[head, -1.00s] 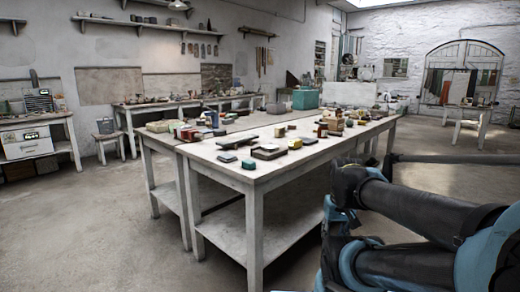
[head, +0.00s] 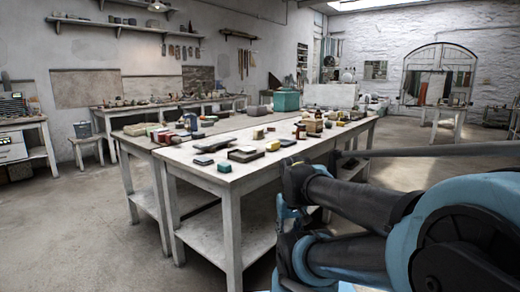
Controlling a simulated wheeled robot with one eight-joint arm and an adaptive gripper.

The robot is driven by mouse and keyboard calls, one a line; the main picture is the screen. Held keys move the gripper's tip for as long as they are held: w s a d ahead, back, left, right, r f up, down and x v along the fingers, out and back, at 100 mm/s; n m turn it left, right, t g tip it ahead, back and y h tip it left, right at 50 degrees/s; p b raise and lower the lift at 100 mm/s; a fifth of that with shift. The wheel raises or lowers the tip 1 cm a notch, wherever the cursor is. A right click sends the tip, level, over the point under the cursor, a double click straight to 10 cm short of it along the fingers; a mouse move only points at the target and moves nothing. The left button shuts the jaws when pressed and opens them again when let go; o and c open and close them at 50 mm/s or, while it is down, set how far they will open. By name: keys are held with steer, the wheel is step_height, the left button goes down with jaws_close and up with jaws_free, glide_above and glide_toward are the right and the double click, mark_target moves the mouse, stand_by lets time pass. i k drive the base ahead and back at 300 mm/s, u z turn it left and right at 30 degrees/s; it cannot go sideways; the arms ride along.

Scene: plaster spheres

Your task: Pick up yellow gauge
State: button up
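Two small yellowish items lie on the long white-topped table (head: 190,174). The other is a yellowish piece (head: 272,146) closer to the front edge, beside a dark flat block. Both are too small for me to tell which is the gauge. My black and blue arm fills the lower right of the head view, to the right of the table's near end. I cannot make out any gripper fingers.
A teal block (head: 223,167) sits at the table's near corner, with several dark blocks and bottles behind it. A teal box (head: 286,100) stands at the far end. A side bench (head: 100,112) runs along the wall. Floor (head: 90,235) is clear at the left front.

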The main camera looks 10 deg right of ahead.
mark_target(272, 146)
steer(key=z, duration=0.05)
steer(key=i, duration=0.9)
